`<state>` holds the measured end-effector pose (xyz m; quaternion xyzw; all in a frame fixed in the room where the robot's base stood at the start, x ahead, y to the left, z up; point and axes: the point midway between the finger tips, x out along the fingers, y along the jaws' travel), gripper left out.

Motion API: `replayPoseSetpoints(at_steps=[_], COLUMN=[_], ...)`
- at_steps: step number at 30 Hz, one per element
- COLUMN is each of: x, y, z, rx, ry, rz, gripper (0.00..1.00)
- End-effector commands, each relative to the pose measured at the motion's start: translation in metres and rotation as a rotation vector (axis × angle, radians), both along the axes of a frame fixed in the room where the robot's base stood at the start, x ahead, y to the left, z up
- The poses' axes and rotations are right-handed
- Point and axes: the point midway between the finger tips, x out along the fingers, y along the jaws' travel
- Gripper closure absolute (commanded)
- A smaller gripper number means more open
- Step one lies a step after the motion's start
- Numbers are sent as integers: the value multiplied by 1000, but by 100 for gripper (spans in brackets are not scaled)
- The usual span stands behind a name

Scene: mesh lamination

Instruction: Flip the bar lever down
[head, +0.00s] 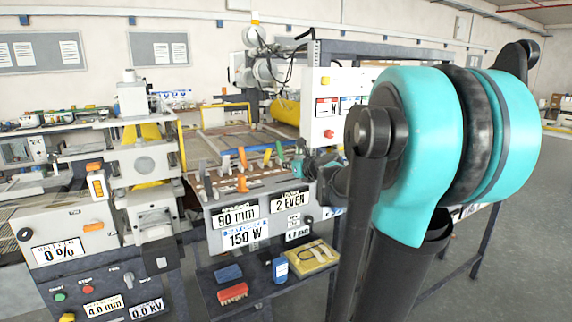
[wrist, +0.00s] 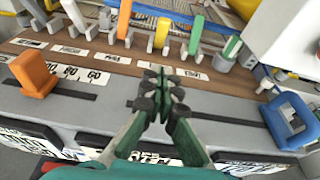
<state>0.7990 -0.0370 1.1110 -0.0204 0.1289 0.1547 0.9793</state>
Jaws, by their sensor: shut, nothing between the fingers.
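A row of upright levers stands along a brown strip with small white labels in the wrist view: a white lever (wrist: 76,16), an orange lever (wrist: 124,18), a yellow lever (wrist: 161,32) and a green lever (wrist: 195,36). The label print is too small to tell which one is the bar lever. The orange lever also shows in the head view (head: 243,157). My gripper (wrist: 164,84) is shut and empty, in front of the yellow and green levers and seemingly apart from them. In the head view my gripper (head: 298,164) is partly hidden by my arm.
An orange slider (wrist: 36,76) sits in a slot at left and a blue slider (wrist: 290,120) at right. Another green-topped part (wrist: 231,47) stands right of the levers. A white control box (head: 333,104) rises behind. Sign plates (head: 245,236) cover the panel's front.

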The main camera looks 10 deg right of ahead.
Motion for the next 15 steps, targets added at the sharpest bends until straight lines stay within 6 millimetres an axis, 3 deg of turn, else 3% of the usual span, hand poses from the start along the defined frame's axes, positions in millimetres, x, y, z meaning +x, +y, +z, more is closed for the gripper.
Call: replayPoseSetpoints(at_steps=[15], x=[74], y=[25], z=[-21], rx=[0], ry=[0], rz=[2], gripper=[100])
